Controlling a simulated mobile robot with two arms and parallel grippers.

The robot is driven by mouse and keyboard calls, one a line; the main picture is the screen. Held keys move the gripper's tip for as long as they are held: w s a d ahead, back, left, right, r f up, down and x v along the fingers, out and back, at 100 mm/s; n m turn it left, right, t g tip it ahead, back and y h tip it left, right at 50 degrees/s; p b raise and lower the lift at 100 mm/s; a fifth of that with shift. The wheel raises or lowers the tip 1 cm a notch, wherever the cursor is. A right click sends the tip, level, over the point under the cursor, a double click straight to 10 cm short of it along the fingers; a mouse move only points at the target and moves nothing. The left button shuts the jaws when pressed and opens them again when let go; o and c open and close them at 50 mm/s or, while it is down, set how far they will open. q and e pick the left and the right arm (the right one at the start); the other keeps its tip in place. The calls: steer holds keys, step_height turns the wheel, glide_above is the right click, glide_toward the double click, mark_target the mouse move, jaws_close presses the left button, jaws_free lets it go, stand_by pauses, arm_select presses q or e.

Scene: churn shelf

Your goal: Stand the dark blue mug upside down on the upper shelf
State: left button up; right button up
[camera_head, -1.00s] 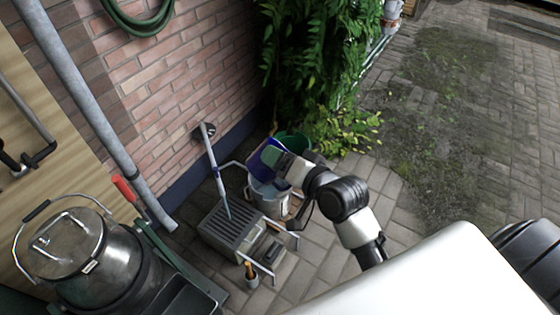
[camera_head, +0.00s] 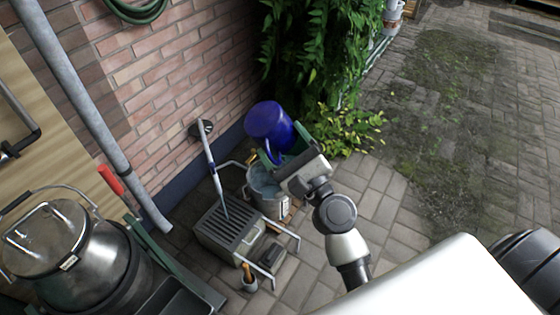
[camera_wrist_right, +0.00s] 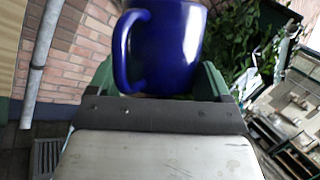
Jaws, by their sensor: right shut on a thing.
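The dark blue mug (camera_head: 268,121) is in my right gripper (camera_head: 284,149), held above the metal bucket in the head view. It is tilted, and the end turned up toward the head camera looks plain and closed. In the right wrist view the mug (camera_wrist_right: 175,45) sits between the green fingers of the right gripper (camera_wrist_right: 158,84), with its handle toward the left; its top is cut off by the frame edge. My left gripper is not in view. I cannot pick out the upper shelf for certain.
A metal bucket (camera_head: 264,188) and a grey grated drain box (camera_head: 232,226) stand below. A steel churn (camera_head: 78,245) is at lower left. A brick wall (camera_head: 170,80) and leafy plants (camera_head: 315,60) lie behind. Paving at right is clear. Shelving (camera_wrist_right: 285,145) shows in the wrist view.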

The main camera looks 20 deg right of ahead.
steer(key=m+h, duration=0.1)
steer(key=m, duration=0.1)
steer(key=m+t+h, duration=0.1)
steer(key=m, duration=0.2)
steer(key=shift+f+h, duration=0.2)
steer(key=shift+h, duration=0.1)
steer(key=m, duration=0.1)
steer(key=m+h, duration=0.2)
steer(key=shift+a+r+m, duration=0.1)
steer(key=shift+r+m, duration=0.15)
steer(key=shift+m, duration=0.15)
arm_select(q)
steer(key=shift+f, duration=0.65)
arm_select(e)
steer(key=shift+n, duration=0.3)
